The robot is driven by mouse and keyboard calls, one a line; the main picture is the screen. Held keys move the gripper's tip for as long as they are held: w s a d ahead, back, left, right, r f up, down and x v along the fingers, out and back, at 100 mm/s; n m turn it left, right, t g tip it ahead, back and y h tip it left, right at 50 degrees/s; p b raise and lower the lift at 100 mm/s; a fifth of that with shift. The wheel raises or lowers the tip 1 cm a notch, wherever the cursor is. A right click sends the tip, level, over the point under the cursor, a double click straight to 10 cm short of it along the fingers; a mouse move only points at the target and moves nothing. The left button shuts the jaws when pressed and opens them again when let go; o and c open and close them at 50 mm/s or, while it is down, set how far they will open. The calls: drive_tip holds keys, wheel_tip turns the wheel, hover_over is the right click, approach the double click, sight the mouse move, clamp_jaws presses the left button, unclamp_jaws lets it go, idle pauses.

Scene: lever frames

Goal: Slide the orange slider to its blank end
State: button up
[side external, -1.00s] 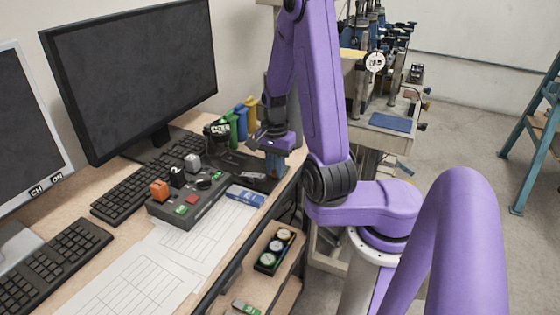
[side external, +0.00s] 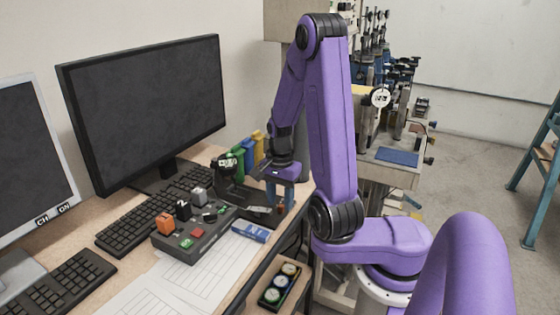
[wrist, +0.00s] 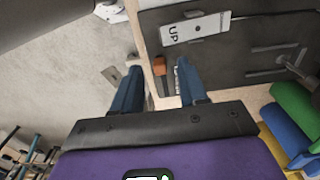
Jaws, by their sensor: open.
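The orange slider (wrist: 159,66) is a small block at the edge of a dark panel (wrist: 230,65) in the wrist view. A narrow strip runs from it towards my gripper, with a white lettered label (wrist: 178,80) beside it, partly behind a finger. My gripper (wrist: 158,66) is open, its blue fingers on either side of the slider in the picture. I cannot tell whether they touch it. In the side view my gripper (side external: 283,205) points down over the panel's near end, and a small orange patch of the slider (side external: 281,208) shows by the fingertips.
A control box with an orange knob (side external: 165,223) stands left of my gripper. A blue-and-white packet (side external: 251,231) lies between. Colored binders (side external: 249,152) stand behind. The panel carries a plate marked UP (wrist: 195,29). The table's front edge is close by.

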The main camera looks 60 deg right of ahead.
sight(279, 207)
wheel_tip(279, 207, up, 16)
drive_tip(key=shift+f, duration=0.15)
idle(0.3)
drive_tip(key=shift+w+a, duration=0.1)
drive_tip(key=shift+a, duration=0.05)
drive_tip(key=w+a+f+n, duration=0.2)
drive_tip(key=a+f+n, duration=0.2)
drive_tip(key=a+n, duration=0.9)
drive_tip(key=s+a+f+n, duration=0.2)
drive_tip(key=s+f+n, duration=0.1)
drive_tip(key=s+n, duration=1.4)
drive_tip(key=shift+n, duration=0.3)
drive_tip(key=shift+a, duration=0.1)
idle(1.1)
